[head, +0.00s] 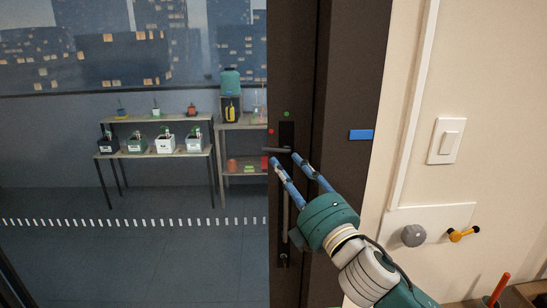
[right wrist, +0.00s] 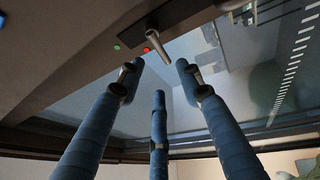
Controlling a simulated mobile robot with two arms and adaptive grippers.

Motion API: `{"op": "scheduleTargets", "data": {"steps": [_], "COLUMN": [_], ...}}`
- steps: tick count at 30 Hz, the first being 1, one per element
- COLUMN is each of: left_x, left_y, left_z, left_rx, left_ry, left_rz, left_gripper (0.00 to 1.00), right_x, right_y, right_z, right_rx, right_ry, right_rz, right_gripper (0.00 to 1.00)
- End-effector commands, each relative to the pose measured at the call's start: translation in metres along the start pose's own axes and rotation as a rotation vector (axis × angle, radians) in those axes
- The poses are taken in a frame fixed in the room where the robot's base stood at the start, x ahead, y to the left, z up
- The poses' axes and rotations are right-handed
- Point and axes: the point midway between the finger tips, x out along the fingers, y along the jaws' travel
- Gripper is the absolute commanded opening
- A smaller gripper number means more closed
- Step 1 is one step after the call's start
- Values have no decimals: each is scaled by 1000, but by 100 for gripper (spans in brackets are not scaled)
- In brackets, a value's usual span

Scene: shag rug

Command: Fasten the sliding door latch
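The latch is a small grey lever (head: 276,150) on a dark plate on the dark door stile (head: 292,60). It points left, roughly level. A red dot (head: 271,131) sits to the upper left of its pivot and a green dot (head: 286,114) above it. My right gripper (head: 286,160) is just below the lever, with its blue fingers spread and nothing between them. In the right wrist view, the lever (right wrist: 160,46) lies beyond the open fingertips (right wrist: 158,75); I see no contact. My left gripper is not in view.
A vertical pull handle (head: 285,215) is on the stile below the latch, partly behind my gripper. A blue marker (head: 361,135) is on the frame at right. A light switch (head: 447,141) and wall knobs (head: 414,235) are farther right. Shelves with pots (head: 155,152) stand behind the glass.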

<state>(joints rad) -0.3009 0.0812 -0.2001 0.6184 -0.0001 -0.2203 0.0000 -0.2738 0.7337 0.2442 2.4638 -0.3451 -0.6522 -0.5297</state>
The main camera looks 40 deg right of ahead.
Motion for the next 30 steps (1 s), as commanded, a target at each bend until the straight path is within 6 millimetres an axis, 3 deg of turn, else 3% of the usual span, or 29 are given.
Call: {"op": "scheduleTargets", "data": {"steps": [1,6,12,24,30], "left_x": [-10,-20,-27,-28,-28], "left_y": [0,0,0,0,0], "left_z": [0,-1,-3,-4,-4], "left_rx": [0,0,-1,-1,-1], "left_ry": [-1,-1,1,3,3], "left_rz": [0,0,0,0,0], "left_gripper": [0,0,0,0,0], "right_x": [13,45,70,77,77], "right_y": [4,3,1,-2,-2], "right_z": [1,1,1,1,1], "right_rx": [3,4,5,4,5], "right_ry": [-2,-4,-3,-2,-2], "right_rz": [0,-3,-4,-5,-5], "right_gripper": [36,36,36,36,0]}}
